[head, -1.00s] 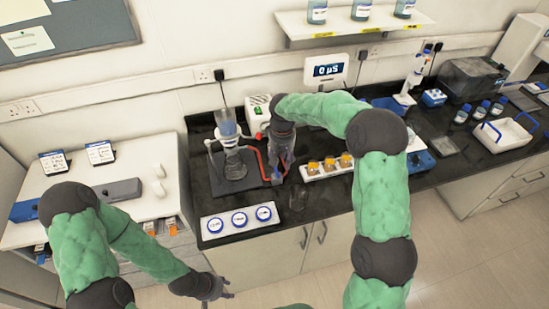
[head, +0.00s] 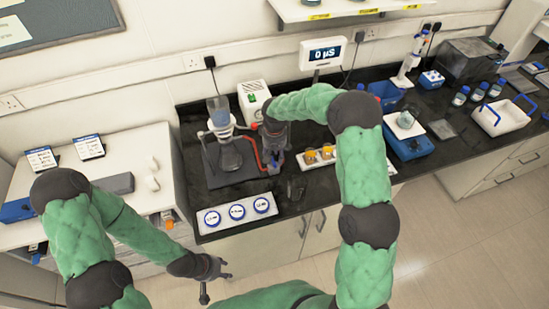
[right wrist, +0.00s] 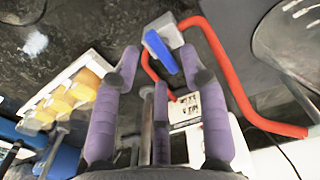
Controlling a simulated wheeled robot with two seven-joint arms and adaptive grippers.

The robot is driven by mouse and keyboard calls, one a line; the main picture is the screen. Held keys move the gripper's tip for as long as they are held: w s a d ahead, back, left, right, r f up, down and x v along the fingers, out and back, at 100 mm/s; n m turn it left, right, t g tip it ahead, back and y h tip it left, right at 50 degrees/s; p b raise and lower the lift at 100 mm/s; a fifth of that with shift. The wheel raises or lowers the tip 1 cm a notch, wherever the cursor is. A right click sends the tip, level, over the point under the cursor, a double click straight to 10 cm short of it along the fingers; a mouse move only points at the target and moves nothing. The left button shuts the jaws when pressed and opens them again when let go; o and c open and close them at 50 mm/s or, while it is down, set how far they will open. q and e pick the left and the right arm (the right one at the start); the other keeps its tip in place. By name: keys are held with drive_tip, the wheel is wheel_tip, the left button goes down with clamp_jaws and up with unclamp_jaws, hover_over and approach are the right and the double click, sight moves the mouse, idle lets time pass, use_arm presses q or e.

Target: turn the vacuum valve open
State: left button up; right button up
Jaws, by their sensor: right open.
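The vacuum valve shows in the right wrist view as a pale body with a blue lever handle (right wrist: 160,52), joined to red tubing (right wrist: 225,75). In the head view the valve (head: 273,168) is small at the end of the red tubing, beside the flask (head: 229,155) on its dark stand. My right gripper (right wrist: 162,82) is open, with its purple fingers spread on either side of the lever's lower end. I cannot tell whether a finger touches it. In the head view the right gripper (head: 275,153) is right above the valve. My left gripper (head: 216,280) hangs before the counter, away from everything.
A white strip with orange-capped jars (head: 318,156) stands right of the valve. A small clear beaker (head: 296,188) stands in front. A white panel with round blue-rimmed discs (head: 237,213) lies at the counter's front edge. A green-and-white box (head: 254,99) stands behind.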

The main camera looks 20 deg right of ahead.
drive_tip(key=shift+f, duration=0.95)
clamp_jaws()
